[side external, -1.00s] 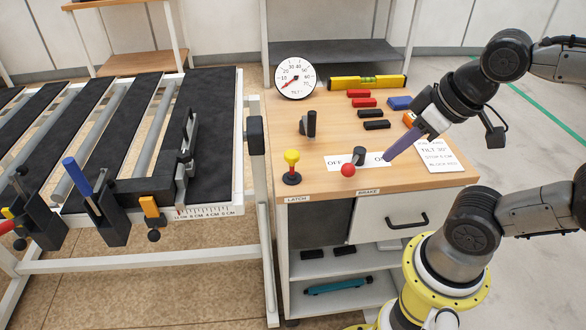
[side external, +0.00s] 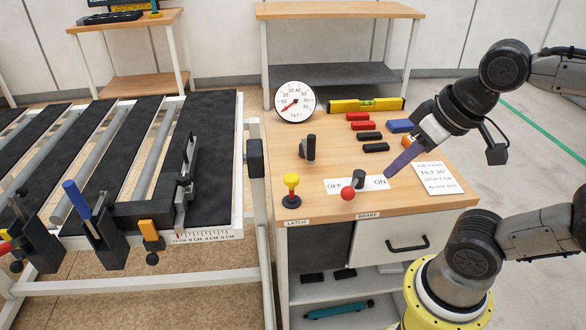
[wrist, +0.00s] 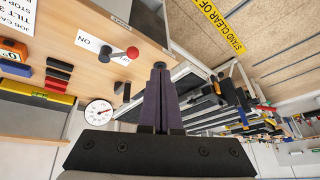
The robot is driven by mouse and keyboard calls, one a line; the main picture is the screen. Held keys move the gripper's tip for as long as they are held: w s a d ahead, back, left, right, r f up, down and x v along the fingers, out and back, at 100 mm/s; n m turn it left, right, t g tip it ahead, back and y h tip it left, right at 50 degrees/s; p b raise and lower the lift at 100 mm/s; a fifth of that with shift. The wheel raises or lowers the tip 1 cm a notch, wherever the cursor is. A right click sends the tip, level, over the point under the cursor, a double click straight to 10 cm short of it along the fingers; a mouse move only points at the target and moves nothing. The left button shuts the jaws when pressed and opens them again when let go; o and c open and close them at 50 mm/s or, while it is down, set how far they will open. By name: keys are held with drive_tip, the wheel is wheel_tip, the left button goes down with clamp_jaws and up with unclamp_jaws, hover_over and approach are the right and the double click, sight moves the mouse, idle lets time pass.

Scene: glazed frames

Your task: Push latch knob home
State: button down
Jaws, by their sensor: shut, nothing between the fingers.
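My gripper (side external: 387,175) has purple fingers, closed together and empty, pointing down-left over the bench near the ON label. It is well to the right of the latch knob and apart from it. In the wrist view the closed fingers (wrist: 159,67) stand in the middle.
The red-ball brake lever (side external: 348,193) stands between my gripper and the latch knob. A black upright handle (side external: 309,148) and a round tilt gauge (side external: 294,101) are behind. A yellow level (side external: 366,105) and several coloured blocks lie at the back right. The slatted tilt table (side external: 215,150) is left.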

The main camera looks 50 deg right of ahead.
drive_tip(key=w+r+m+g, duration=0.1)
drive_tip(key=w+r+m, duration=0.2)
drive_tip(key=w+r, duration=0.2)
drive_tip(key=m+g, duration=0.4)
hover_over(293, 176)
wheel_tip(293, 176, down, 3)
wheel_tip(293, 176, down, 14)
drive_tip(key=shift+r, duration=0.2)
